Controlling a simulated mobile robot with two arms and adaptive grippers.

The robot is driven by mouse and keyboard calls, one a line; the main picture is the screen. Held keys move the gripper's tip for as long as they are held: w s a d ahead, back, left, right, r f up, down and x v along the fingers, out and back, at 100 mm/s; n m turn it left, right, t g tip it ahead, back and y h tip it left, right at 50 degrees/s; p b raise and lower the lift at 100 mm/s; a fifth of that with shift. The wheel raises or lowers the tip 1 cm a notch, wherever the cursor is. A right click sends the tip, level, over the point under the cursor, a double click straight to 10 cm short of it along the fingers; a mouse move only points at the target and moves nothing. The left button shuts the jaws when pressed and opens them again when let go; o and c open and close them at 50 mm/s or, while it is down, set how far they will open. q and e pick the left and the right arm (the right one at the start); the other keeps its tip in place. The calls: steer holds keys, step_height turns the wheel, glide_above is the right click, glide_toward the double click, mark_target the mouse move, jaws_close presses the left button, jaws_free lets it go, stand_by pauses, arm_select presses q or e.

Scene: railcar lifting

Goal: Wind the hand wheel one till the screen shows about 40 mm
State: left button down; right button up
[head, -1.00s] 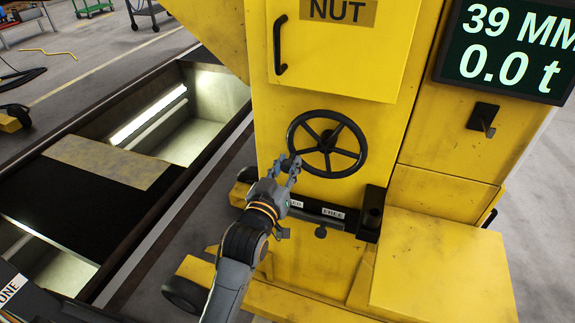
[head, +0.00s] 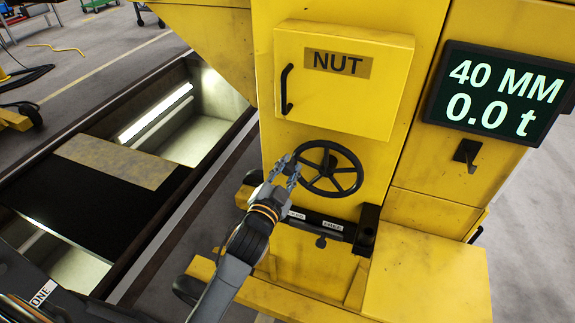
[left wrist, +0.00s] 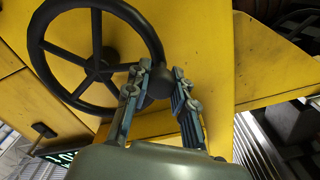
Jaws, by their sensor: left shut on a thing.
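The black hand wheel (head: 330,186) is on the front of the yellow jack body, below the NUT door. It also fills the upper left of the left wrist view (left wrist: 97,68). My left gripper (head: 287,167) is at the wheel's left rim. In the left wrist view its two fingers (left wrist: 161,92) are closed on the wheel's dark round knob (left wrist: 160,83). The screen (head: 497,92) at the upper right reads 40 MM and 0.0 t. My right gripper is not in view.
A yellow door marked NUT (head: 345,80), with a black handle, is above the wheel. A black bar with small labels (head: 322,224) is just below it. A dark T-shaped handle (head: 467,153) is under the screen. An open floor pit (head: 120,160) is at the left.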

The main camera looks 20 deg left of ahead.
arm_select(q)
steer(key=shift+d+r+m+p, duration=0.15)
steer(key=shift+r+m+p, duration=0.35)
steer(key=shift+m, duration=0.1)
steer(key=shift+d+r+m+p, duration=0.15)
steer(key=shift+r+m+p, duration=0.25)
steer(key=shift+m, duration=0.2)
steer(key=shift+d+r+m, duration=0.1)
steer(key=shift+r+m, duration=0.1)
steer(key=shift+m, duration=0.2)
steer(key=c, duration=1.1)
jaws_free()
steer(key=s, duration=1.2)
